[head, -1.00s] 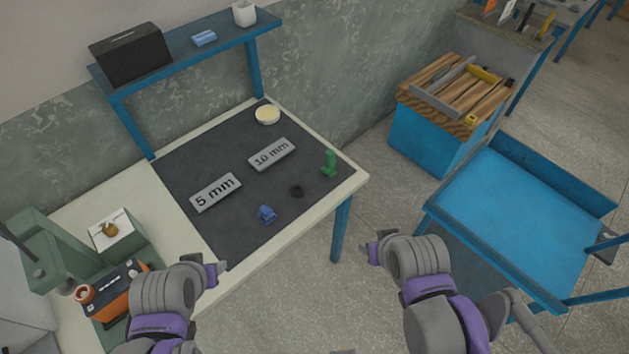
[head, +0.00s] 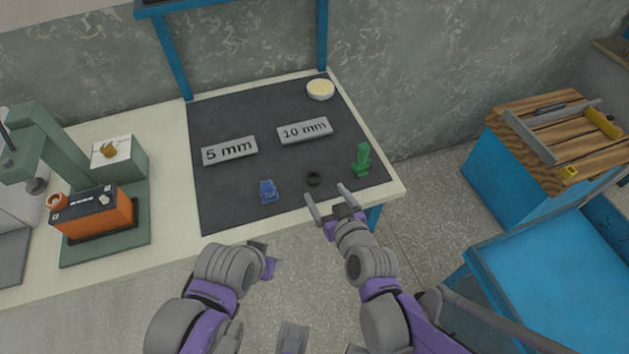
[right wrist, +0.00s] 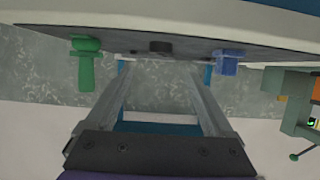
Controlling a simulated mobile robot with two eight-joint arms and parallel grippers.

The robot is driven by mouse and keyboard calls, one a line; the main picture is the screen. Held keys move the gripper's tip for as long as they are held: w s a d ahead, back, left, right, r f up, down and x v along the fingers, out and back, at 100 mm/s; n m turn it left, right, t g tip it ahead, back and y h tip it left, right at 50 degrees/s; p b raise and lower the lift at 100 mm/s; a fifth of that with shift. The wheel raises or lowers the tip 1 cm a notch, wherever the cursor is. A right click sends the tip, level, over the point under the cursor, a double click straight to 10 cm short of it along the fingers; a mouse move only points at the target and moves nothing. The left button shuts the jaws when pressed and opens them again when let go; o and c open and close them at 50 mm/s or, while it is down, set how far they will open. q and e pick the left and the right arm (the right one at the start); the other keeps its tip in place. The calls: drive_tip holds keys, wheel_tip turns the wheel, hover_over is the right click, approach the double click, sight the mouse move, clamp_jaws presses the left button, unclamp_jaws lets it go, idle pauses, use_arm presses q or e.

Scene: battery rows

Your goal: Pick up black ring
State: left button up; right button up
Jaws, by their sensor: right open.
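The black ring (head: 314,179) lies on the dark mat (head: 225,199) near the table's front right. It also shows in the right wrist view (right wrist: 160,47), ahead of the fingers and between their lines. My right gripper (head: 330,199) is open and empty at the table's front edge, just short of the ring and apart from it. In the wrist view its two fingers (right wrist: 156,80) stand wide apart. My left gripper (head: 262,257) is in front of the table, away from the ring; its jaws are too unclear to judge.
A green piece (head: 362,160) stands right of the ring and a blue piece (head: 268,191) lies left of it. Behind are the plates marked 5 mm (head: 230,150) and 10 mm (head: 305,130), and a round cream dish (head: 320,89). A blue cart (head: 540,275) stands at right.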

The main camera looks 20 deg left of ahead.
sight(312, 174)
drive_tip(key=x, duration=0.3)
drive_tip(key=shift+w+a+f, duration=0.15)
drive_tip(key=shift+w+a, duration=0.05)
drive_tip(key=shift+w, duration=0.05)
drive_tip(key=x, duration=0.5)
drive_tip(key=shift+f+b, duration=0.2)
drive_tip(key=shift+b, duration=0.2)
drive_tip(key=shift+s+d, duration=0.1)
clamp_jaws()
